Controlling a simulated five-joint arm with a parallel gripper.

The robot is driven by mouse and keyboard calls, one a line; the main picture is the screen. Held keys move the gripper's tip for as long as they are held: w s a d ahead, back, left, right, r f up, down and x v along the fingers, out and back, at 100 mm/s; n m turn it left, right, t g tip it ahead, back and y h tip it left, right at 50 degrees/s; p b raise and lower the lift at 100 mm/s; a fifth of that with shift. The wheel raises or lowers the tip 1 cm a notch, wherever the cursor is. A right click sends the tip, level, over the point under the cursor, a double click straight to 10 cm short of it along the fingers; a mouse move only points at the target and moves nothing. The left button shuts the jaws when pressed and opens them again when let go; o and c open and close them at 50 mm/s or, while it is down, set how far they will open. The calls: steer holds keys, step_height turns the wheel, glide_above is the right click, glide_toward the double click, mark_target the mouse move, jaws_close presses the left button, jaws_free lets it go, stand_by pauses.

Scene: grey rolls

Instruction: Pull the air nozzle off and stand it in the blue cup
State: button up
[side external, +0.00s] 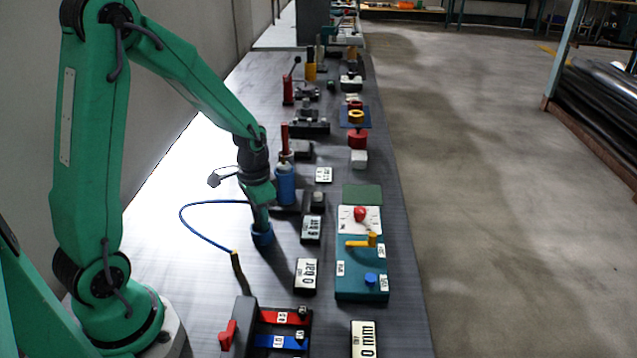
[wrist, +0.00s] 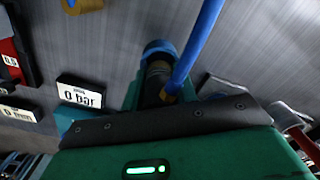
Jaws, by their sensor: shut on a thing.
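My gripper (wrist: 157,80) is shut on a dark, slim piece with a brass-coloured end, which looks like the air nozzle (wrist: 157,72). A blue hose (side external: 200,206) loops left from beside my gripper; in the wrist view the hose (wrist: 197,50) runs to the brass-coloured end.
A "0 bar" display (side external: 307,275) and a teal box with a yellow lever (side external: 362,268) are on the right. A black box with a red lever (side external: 270,330) is in front.

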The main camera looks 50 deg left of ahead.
steer(key=shift+f, duration=0.45)
steer(key=o, duration=1.2)
steer(key=shift+c, duration=0.2)
steer(key=shift+r, duration=3.9)
